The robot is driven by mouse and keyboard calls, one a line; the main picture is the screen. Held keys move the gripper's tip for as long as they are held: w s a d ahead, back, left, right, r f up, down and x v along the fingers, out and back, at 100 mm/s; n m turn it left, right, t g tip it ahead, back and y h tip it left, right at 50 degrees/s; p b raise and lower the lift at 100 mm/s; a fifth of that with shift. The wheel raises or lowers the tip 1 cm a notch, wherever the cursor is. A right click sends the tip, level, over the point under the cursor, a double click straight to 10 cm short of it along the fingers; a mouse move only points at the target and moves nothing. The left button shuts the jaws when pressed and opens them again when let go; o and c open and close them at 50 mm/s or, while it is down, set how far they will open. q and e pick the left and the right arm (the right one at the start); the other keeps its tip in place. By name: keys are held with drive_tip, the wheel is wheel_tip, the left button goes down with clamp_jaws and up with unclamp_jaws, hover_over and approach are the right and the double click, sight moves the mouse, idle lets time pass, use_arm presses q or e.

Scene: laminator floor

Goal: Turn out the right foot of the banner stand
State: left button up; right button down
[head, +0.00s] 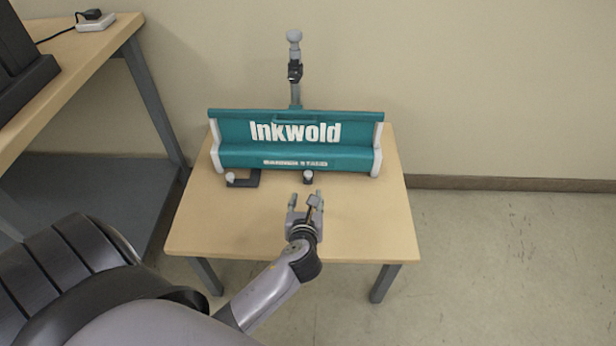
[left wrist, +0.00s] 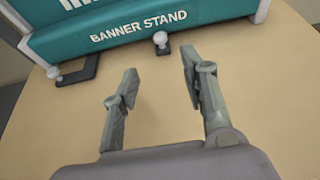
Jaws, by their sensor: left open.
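The teal banner stand (head: 295,158) with white end caps stands on a small wooden table; it also shows in the left wrist view (left wrist: 150,27). Its left foot (head: 243,181) is a dark bracket that sticks out in front, with a pale knob. The right foot (head: 308,180) shows as a pale knob on a short dark piece close to the stand's front; it also shows in the left wrist view (left wrist: 161,43). My left gripper (head: 305,200) is open and empty, in front of the right foot and apart from it. My right gripper is not in view.
A larger desk (head: 95,50) with a dark device stands at the left. The floor at the right is clear.

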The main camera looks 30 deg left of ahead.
use_arm(q)
drive_tip(key=b, duration=0.3)
approach(308, 175)
drive_tip(key=x, duration=0.2)
drive_tip(key=shift+w+a+f, duration=0.15)
drive_tip(key=shift+w, duration=0.15)
drive_tip(key=x, duration=0.3)
drive_tip(key=shift+w+a+f+b, duration=0.1)
drive_tip(key=shift+w+a+b, duration=0.1)
drive_tip(key=shift+b, duration=0.2)
drive_tip(key=shift+b+x, duration=0.3)
drive_tip(key=shift+x, duration=0.65)
drive_tip(key=shift+w+a+f, duration=0.1)
drive_tip(key=shift+w+a, duration=0.1)
drive_tip(key=shift+w, duration=0.25)
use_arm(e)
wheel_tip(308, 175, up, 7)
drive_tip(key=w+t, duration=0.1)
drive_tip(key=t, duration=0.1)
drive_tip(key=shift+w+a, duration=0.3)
use_arm(q)
drive_tip(key=shift+c, duration=0.4)
clamp_jaws()
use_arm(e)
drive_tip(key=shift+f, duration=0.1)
